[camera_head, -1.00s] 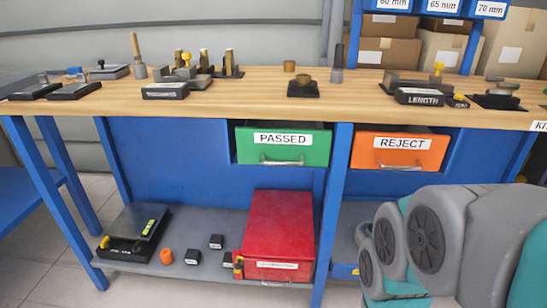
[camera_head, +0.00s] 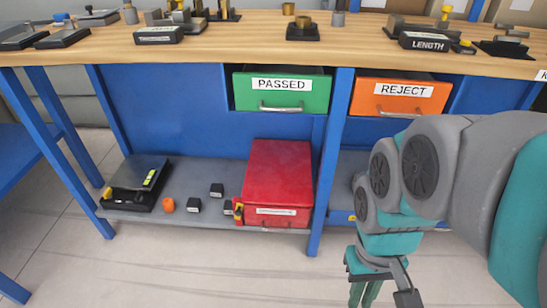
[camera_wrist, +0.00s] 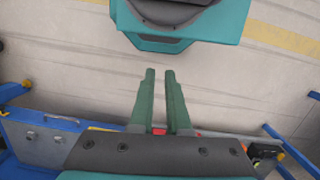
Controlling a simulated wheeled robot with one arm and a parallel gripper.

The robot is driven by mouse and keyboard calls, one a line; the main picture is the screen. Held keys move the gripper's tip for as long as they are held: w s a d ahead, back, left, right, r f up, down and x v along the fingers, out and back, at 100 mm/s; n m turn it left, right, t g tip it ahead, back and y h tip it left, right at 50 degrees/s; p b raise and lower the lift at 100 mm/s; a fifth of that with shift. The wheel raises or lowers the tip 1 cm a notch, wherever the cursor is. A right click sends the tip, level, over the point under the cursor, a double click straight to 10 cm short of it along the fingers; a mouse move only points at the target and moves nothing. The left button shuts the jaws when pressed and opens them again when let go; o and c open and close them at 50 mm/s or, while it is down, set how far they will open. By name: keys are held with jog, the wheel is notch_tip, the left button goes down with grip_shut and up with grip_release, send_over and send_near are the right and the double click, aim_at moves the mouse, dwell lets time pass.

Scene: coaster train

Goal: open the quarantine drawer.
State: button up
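The red drawer unit (camera_head: 278,180) sits on the lower shelf, with a pale label (camera_head: 277,211) on its front that is too small to read. Its front looks shut. A small yellow and red piece (camera_head: 238,209) is at its left front edge. My gripper (camera_head: 364,294) points down in front of the bench, right of the red unit and apart from it. In the wrist view its two green fingers (camera_wrist: 160,72) are apart with a narrow empty gap. A bit of red shows between them.
A blue leg (camera_head: 330,165) stands right of the red unit. A black scale (camera_head: 138,180) and small blocks share the shelf. The floor in front is clear.

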jog(key=o, duration=0.4)
jog(key=w+f+n, duration=0.1)
jog(key=w, duration=0.2)
jog(key=w+f+n+b, duration=0.1)
jog(key=w+f+n, duration=0.1)
jog(key=w, duration=0.2)
jog(key=w+f+n+b, duration=0.1)
jog(key=w, duration=0.2)
jog(key=shift+w+a+f+t+h, duration=0.25)
jog(key=shift+a+f+t+h, duration=0.05)
jog(key=shift+a+t+h, duration=0.1)
jog(key=shift+o, duration=0.2)
jog(key=n+t+b, duration=0.3)
jog(key=n+b, duration=0.4)
jog(key=n, duration=0.6)
send_near(275, 229)
jog(key=shift+y, duration=0.3)
jog(key=f, duration=0.2)
jog(key=w+f, duration=0.1)
jog(key=f, duration=0.4)
jog(key=shift+w+d+f, duration=0.2)
jog(key=shift+d+f, duration=0.15)
jog(key=shift+d, duration=0.05)
jog(key=shift+c, duration=0.3)
grip_shut()
